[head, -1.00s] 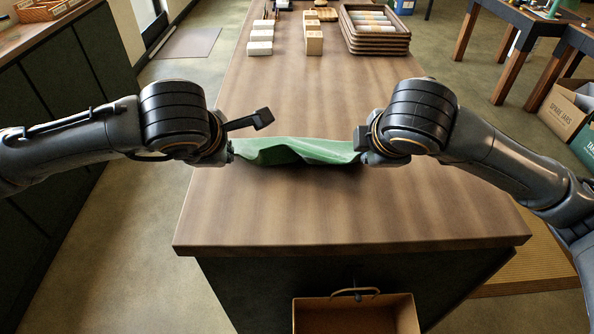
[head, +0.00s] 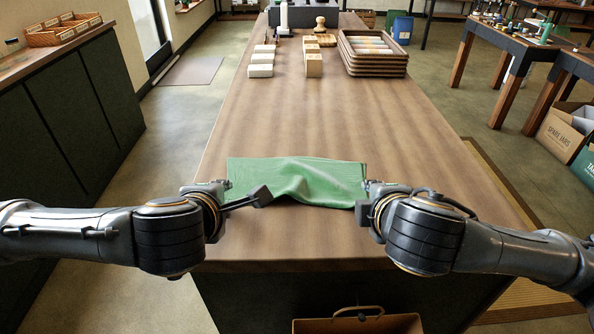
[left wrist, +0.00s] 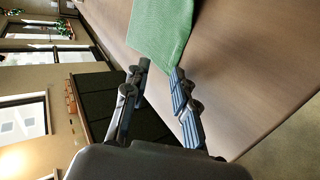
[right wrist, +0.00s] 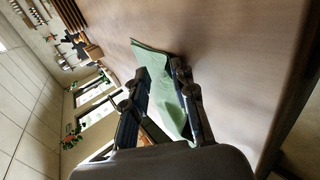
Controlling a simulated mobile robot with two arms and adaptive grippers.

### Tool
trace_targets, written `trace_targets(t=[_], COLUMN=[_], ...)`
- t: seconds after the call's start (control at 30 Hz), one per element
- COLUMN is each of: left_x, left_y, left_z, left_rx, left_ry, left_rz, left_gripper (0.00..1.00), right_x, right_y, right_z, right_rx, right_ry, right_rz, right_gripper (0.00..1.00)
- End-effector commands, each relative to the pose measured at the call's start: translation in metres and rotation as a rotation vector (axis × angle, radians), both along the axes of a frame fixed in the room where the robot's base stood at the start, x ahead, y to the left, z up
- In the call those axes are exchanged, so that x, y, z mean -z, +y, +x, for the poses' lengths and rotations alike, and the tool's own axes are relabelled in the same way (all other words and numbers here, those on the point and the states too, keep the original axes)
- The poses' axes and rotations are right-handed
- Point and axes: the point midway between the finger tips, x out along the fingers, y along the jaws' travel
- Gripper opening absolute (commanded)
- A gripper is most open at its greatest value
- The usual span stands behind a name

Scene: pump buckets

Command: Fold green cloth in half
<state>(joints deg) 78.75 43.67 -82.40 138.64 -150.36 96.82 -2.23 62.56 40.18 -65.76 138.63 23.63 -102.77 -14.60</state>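The green cloth (head: 325,178) lies on the wooden counter with a raised wrinkle near its middle and a fairly straight far edge. Whether it is in one layer or two, I cannot tell. My left gripper (head: 224,188) is at its left edge; in the left wrist view its fingers (left wrist: 160,68) are apart, with the cloth (left wrist: 162,30) just beyond the tips. My right gripper (head: 369,187) is at its right edge; in the right wrist view its fingers (right wrist: 153,78) are spread, and the cloth (right wrist: 150,60) shows between and beyond them, not visibly pinched.
The counter (head: 300,115) is clear beyond the cloth. Stacked brown trays (head: 373,55) and white blocks (head: 261,70) stand at its far end. The counter's front edge is close to my arms, with a handled box (head: 358,324) below it.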

Motion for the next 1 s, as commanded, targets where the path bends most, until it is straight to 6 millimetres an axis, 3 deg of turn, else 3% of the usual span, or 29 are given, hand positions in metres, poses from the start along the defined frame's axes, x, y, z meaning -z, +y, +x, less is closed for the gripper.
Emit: trace_targets(t=[0.37,1.0], left_x=[-0.002,-0.084], left_y=[0.0,-0.001], left_z=[0.0,-0.036], left_rx=[0.0,0.002], left_ry=[0.0,-0.002], left_rz=[0.0,-0.001], left_gripper=[0.41,0.41], right_x=[-0.002,-0.086], right_y=[0.0,0.0], right_z=[0.0,-0.036], right_rx=[0.0,-0.003], right_ry=[0.0,-0.008], right_rz=[0.0,-0.002], right_gripper=[0.41,0.41])
